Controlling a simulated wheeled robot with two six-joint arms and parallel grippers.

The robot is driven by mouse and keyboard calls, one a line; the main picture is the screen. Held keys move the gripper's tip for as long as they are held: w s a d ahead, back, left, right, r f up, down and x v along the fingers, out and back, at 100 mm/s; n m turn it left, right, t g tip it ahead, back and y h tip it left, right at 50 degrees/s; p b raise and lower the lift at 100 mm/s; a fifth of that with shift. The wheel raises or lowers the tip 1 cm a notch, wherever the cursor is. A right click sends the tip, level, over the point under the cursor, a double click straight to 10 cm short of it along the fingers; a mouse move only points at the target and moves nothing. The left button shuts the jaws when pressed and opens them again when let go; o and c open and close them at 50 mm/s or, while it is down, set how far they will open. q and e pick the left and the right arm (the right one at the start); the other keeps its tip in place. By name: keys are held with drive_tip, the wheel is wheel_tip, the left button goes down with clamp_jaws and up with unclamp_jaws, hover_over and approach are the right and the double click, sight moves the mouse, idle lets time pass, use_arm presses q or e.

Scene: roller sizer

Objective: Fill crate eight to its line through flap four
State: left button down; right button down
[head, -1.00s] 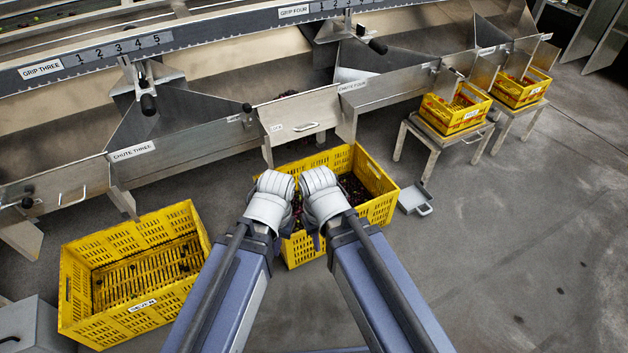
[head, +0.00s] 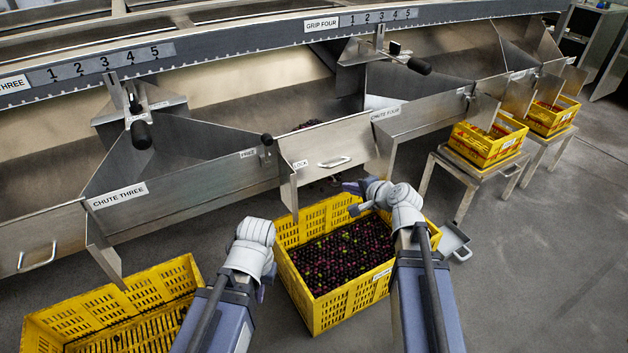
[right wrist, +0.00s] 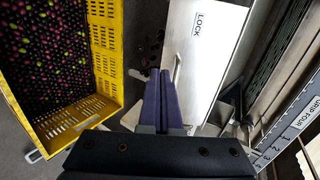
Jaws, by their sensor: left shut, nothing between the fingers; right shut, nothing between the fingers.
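The flap (head: 322,148) below the chute four label is a steel panel with a bar handle (head: 334,162); a LOCK label is on it. Its handle also shows in the right wrist view (right wrist: 178,72). A yellow crate (head: 318,308) stands below it, holding many dark purple and some green small fruits (head: 340,255); its label is too small to read. My right gripper (head: 352,198) is shut and empty above the crate's far side, just short of the flap; its fingers (right wrist: 158,84) point at the handle, apparently apart from it. My left gripper (head: 262,288) is shut and empty left of the crate.
Another yellow crate (head: 40,335) stands at lower left below chute three (head: 130,200). Two smaller yellow crates stand on stools (head: 462,180) at right. A grey scoop-like pan (head: 454,238) lies right of the filled crate. The floor at right is clear.

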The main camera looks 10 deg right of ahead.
drive_tip(key=w, duration=0.1)
drive_tip(key=b, duration=0.6)
approach(319, 175)
drive_tip(key=w+f, duration=0.4)
drive_tip(key=shift+w+a+f+m+b, duration=0.3)
drive_tip(key=shift+w+f+b, duration=0.1)
drive_tip(key=shift+w, duration=0.3)
drive_tip(key=shift+r, duration=0.1)
drive_tip(key=shift+w, duration=0.1)
drive_tip(key=b+x, duration=0.3)
drive_tip(key=x, duration=0.4)
drive_tip(key=shift+w, duration=0.15)
drive_tip(key=shift+w+a+b, duration=0.3)
drive_tip(key=shift+w+b, duration=0.1)
drive_tip(key=shift+w, duration=0.35)
